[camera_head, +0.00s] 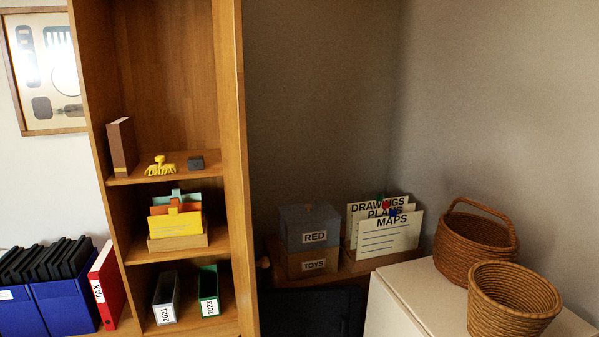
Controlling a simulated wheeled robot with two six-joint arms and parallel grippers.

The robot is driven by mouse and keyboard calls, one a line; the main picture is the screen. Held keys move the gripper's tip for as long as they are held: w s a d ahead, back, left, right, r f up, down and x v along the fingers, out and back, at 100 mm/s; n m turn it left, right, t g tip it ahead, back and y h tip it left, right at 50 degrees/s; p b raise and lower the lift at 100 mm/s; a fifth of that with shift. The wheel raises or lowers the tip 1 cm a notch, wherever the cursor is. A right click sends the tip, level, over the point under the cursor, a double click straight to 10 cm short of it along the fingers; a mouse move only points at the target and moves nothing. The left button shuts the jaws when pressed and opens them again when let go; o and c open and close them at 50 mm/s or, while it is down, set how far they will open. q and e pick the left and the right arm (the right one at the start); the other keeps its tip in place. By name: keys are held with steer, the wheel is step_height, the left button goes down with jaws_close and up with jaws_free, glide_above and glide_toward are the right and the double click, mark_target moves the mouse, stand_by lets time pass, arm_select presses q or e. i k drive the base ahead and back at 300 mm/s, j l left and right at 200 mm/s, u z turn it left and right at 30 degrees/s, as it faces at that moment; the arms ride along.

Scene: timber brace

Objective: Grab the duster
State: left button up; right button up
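A yellow object with a short upright handle and a fringed lower edge, which looks like the duster (160,168), lies on the upper visible shelf (200,177) of a tall wooden bookcase at the left. A brown upright book or box (122,146) stands to its left. A small dark grey block (196,163) sits just to its right, apart from it. Neither of my grippers shows in this view.
Lower shelves hold a folder tray (178,242) and two binders (165,300). Bookcase side panels (232,170) bound the shelf. A blue bin (62,305) stands left. Labelled boxes (308,228) and wicker baskets (478,240) stand right. Space above the duster is clear.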

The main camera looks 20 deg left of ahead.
mark_target(162, 168)
steer(key=u, duration=1.35)
